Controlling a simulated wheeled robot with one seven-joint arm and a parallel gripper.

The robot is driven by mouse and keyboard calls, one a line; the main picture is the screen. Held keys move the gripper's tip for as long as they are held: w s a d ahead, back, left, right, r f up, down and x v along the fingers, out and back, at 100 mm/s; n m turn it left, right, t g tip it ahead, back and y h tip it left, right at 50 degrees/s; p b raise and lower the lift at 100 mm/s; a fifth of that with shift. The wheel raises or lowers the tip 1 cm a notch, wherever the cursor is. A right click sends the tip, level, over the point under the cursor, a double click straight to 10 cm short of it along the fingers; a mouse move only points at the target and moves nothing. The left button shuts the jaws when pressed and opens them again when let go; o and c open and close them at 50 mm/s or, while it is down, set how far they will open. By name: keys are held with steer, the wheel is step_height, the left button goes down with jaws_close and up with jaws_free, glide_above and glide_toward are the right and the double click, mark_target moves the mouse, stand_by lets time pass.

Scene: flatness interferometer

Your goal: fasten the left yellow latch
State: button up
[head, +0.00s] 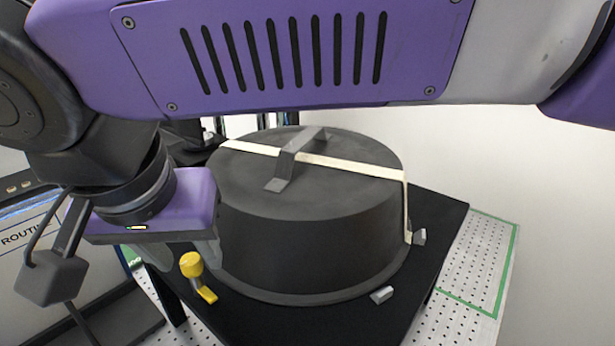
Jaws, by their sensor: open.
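One yellow latch (207,295) shows in the head view, on the black base plate (260,319) at the front left of a round dark cover (312,250). It has a rounded yellow knob at its top and a short yellow foot below. My gripper (182,256) is at the left of the cover, pointing down, with its grey fingers apart. The knob shows just below and between the fingers; I cannot tell whether they touch it. The purple hand hides part of the fingers and the cover's left side.
The cover has a raised dark handle (295,155) and a cream strap (345,164) across its top and down its right side. Grey blocks (382,295) sit at its right foot. A perforated table (478,258) lies right. A screen (28,222) stands left.

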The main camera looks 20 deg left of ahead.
steer(key=shift+f, duration=0.15)
jaws_close()
